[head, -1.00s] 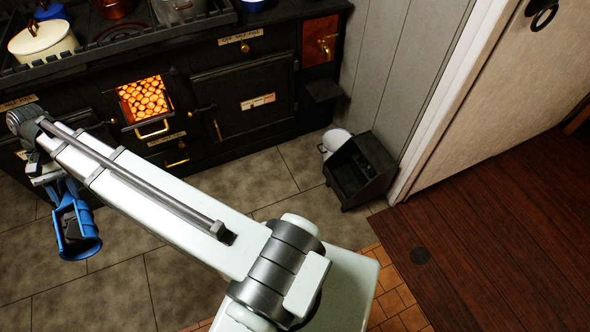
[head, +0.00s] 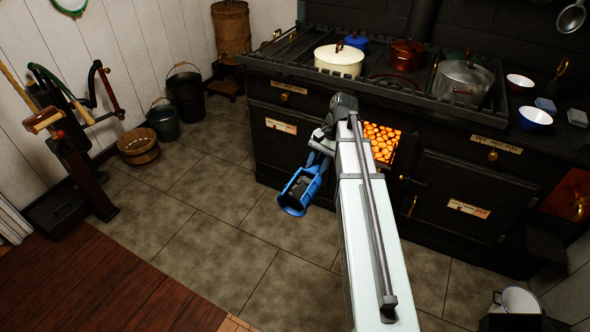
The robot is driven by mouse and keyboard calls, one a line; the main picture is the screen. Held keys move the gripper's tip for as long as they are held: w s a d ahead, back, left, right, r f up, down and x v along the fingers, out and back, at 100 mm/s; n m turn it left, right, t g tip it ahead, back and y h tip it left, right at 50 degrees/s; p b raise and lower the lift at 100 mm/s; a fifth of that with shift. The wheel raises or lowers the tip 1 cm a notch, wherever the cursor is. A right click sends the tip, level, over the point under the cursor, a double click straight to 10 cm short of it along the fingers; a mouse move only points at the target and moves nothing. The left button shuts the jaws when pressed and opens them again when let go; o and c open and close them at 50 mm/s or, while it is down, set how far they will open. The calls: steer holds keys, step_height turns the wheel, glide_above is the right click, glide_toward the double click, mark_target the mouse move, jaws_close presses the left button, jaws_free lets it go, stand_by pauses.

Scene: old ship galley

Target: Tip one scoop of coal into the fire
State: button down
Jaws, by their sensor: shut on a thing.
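My gripper (head: 322,148) is shut on a blue scoop (head: 298,192) in the head view. The scoop hangs tilted over the floor in front of the stove, its open mouth toward the camera. The inside of the scoop is dark, and I cannot tell whether coal lies in it. The fire (head: 383,141) glows orange in the open firebox of the black stove (head: 450,199), just right of my gripper. My arm covers part of the firebox opening. The black coal box (head: 514,323) is at the lower right edge, mostly cut off.
A cream pot (head: 339,62), a steel pot (head: 462,82) and a red-brown pot (head: 407,54) stand on the stove top. A wooden tub (head: 138,147) and dark buckets (head: 186,96) stand left. The tiled floor (head: 222,201) between is clear.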

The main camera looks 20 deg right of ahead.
steer(key=s+d+r+m+t, duration=0.15)
steer(key=s+d+m, duration=0.3)
steer(key=d, duration=1.15)
steer(key=s+d+f+m+t, duration=0.1)
steer(key=s+d+m+t, duration=0.3)
steer(key=d, duration=1.1)
steer(key=w+d+r+m+t+h, duration=0.1)
steer(key=w+d+m+h, duration=0.4)
steer(key=d+m, duration=0.7)
steer(key=w+m+t, duration=0.1)
steer(key=m, duration=0.2)
steer(key=shift+r, duration=0.4)
steer(key=shift+a, duration=0.1)
steer(key=shift+w+a+f, duration=1.5)
steer(key=shift+w+f, duration=0.5)
steer(key=shift+w, duration=2.65)
steer(key=shift+w+a+r+n+g+h, duration=0.25)
steer(key=shift+w+a+r+g+h, duration=0.5)
steer(key=shift+w+r+g, duration=1.3)
steer(key=shift+w+a+r+n+g+h, duration=0.25)
steer(key=shift+w+a+r+g+h, duration=0.5)
steer(key=shift+w+r+g, duration=1.25)
steer(key=shift+w+a+r+n+g+h, duration=0.25)
steer(key=shift+w+a+r+g+h, duration=0.5)
steer(key=shift+w+r+g, duration=1.25)
steer(key=shift+w+d+f, duration=0.15)
steer(key=shift+w+f, duration=0.2)
steer(key=shift+w, duration=0.2)
